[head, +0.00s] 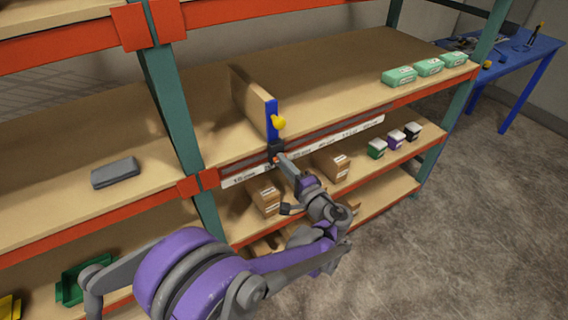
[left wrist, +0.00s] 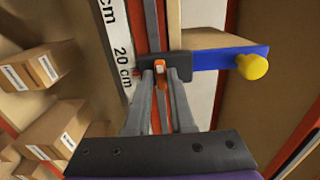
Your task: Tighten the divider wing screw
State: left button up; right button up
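The divider (head: 252,102) is an upright wooden board on the middle shelf, with a blue front edge (head: 272,122) and a yellow knob (head: 279,123). A black clamp block (head: 276,147) sits at its foot on the shelf's front rail. In the left wrist view a small orange wing screw (left wrist: 160,67) shows on the black block (left wrist: 180,66). My left gripper (head: 277,159) is at the block; its fingertips (left wrist: 160,78) lie on either side of the screw. I cannot tell whether they press on it. My right gripper is not in view.
A scale strip (head: 300,152) runs along the shelf front. Cardboard boxes (head: 265,197) stand on the shelf below. A grey case (head: 115,172) lies on the shelf at left, green boxes (head: 399,76) at right. A blue table (head: 530,52) stands beyond clear floor.

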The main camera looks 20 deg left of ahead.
pick_arm(q)
jog(key=o, duration=0.3)
jog(key=v, duration=1.1)
jog(key=shift+b, duration=0.3)
jog(key=s+a+f+n+g+h+p, duration=0.3)
jog(key=s+a+g+h, duration=0.25)
jog(key=s+a, duration=0.45)
jog(key=s+d+n+h+p, duration=0.1)
jog(key=s+d+h, duration=0.1)
jog(key=s+h, duration=0.1)
jog(key=s+d+n+h+p, duration=0.1)
jog(key=s+d+n+h, duration=0.1)
jog(key=s, duration=0.2)
jog(key=s+d+f+n+h+p, duration=0.1)
jog(key=s+d+h, duration=0.1)
jog(key=s+h, duration=0.1)
jog(key=shift+s+n+h, duration=0.3)
jog(key=shift+s+h, duration=0.05)
jog(key=shift+s, duration=0.45)
